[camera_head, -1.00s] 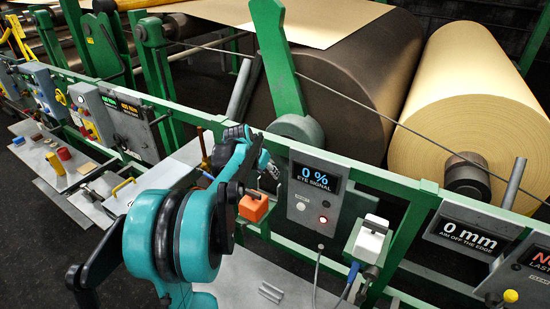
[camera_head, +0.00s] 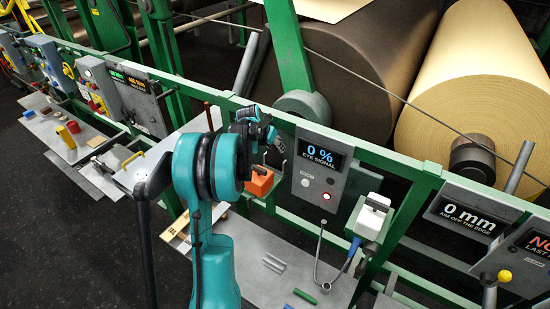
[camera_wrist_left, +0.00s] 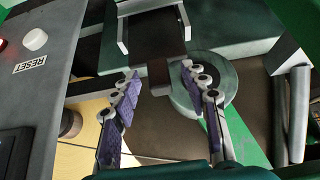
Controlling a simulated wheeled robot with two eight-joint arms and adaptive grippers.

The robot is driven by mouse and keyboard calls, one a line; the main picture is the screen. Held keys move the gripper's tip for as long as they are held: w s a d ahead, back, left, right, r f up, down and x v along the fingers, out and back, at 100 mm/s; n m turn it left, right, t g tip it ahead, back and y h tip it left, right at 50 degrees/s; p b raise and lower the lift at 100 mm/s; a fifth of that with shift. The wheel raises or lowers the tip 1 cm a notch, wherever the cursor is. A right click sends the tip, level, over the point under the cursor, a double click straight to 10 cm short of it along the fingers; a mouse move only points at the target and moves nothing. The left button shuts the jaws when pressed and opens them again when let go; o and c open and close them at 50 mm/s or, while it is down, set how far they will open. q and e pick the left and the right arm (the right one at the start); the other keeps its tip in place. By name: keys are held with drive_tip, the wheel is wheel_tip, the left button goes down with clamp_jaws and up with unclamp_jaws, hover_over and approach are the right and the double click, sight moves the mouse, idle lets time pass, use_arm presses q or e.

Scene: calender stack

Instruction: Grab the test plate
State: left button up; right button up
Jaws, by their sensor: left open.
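My left gripper (camera_head: 268,132) is raised in front of the frame, beside the "EYE SIGNAL" box (camera_head: 317,158). My right gripper is not in view.
An orange box (camera_head: 260,184) hangs below the gripper. A white device (camera_head: 371,218) is on the rail to the right. The metal shelf (camera_head: 250,250) below holds small metal bars (camera_head: 273,263) and a green bar (camera_head: 305,297). A large brown roll (camera_head: 365,75) stands behind the rail.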

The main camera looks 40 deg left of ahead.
use_arm(q)
clamp_jaws()
drive_tip(key=shift+r, duration=0.1)
